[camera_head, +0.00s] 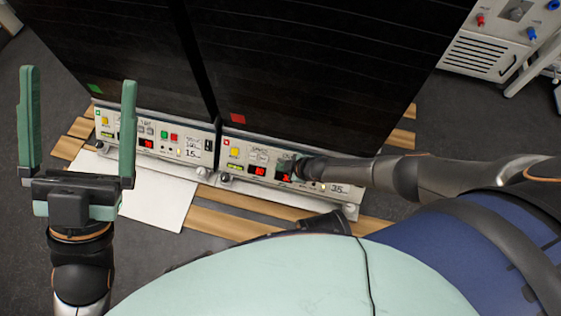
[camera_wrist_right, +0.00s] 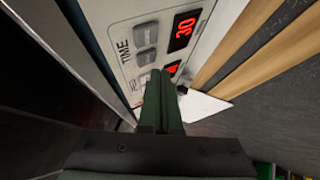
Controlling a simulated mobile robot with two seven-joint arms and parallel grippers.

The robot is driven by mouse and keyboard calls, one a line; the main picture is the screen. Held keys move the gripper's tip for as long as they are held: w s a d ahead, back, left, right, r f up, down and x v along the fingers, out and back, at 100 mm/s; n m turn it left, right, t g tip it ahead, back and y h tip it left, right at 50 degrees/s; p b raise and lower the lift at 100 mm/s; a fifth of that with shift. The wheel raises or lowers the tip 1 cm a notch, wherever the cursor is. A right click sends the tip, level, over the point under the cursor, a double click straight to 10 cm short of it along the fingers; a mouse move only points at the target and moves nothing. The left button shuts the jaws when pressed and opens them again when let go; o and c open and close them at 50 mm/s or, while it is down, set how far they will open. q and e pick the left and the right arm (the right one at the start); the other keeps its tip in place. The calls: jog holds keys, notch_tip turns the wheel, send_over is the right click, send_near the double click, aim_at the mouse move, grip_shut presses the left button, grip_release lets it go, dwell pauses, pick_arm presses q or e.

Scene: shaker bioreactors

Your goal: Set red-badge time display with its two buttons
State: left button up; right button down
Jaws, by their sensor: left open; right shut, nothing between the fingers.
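The red-badge unit is the right-hand dark cabinet, with a red badge (camera_head: 237,118) above its pale control panel (camera_head: 333,188). In the right wrist view, the TIME label stands beside two grey buttons, one upper (camera_wrist_right: 146,31) and one lower (camera_wrist_right: 147,56). The time display (camera_wrist_right: 184,30) reads 30 in red. A second red display (camera_wrist_right: 172,70) is partly hidden by my right gripper (camera_wrist_right: 162,76). That gripper is shut and empty, its tips in front of the panel near the lower button; contact cannot be told. My left gripper (camera_head: 79,76) is open and empty, far left.
A green-badge cabinet with its own panel (camera_head: 178,139) stands directly left. Wooden slats (camera_head: 240,226) and a white sheet (camera_head: 155,205) lie below the panels. A pale instrument (camera_head: 490,50) stands at the back right. Grey floor is bare at left.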

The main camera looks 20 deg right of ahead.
dwell(0.8)
jog(key=shift+w+d+f, duration=0.15)
jog(key=shift+w+f, duration=0.1)
jog(key=shift+f, duration=0.05)
jog(key=shift+f, duration=0.35)
dwell(0.4)
jog(key=shift+w+d+f, duration=0.1)
jog(key=shift+w+d, duration=0.05)
dwell(0.5)
jog(key=shift+s+a+r+p, duration=0.15)
jog(key=shift+s+r+p, duration=0.05)
jog(key=shift+r+p, duration=0.25)
jog(key=shift+s+a+r+p, duration=0.1)
jog(key=shift+s+r+p, duration=0.05)
jog(key=shift+r+p, duration=0.3)
jog(key=shift+f, duration=0.15)
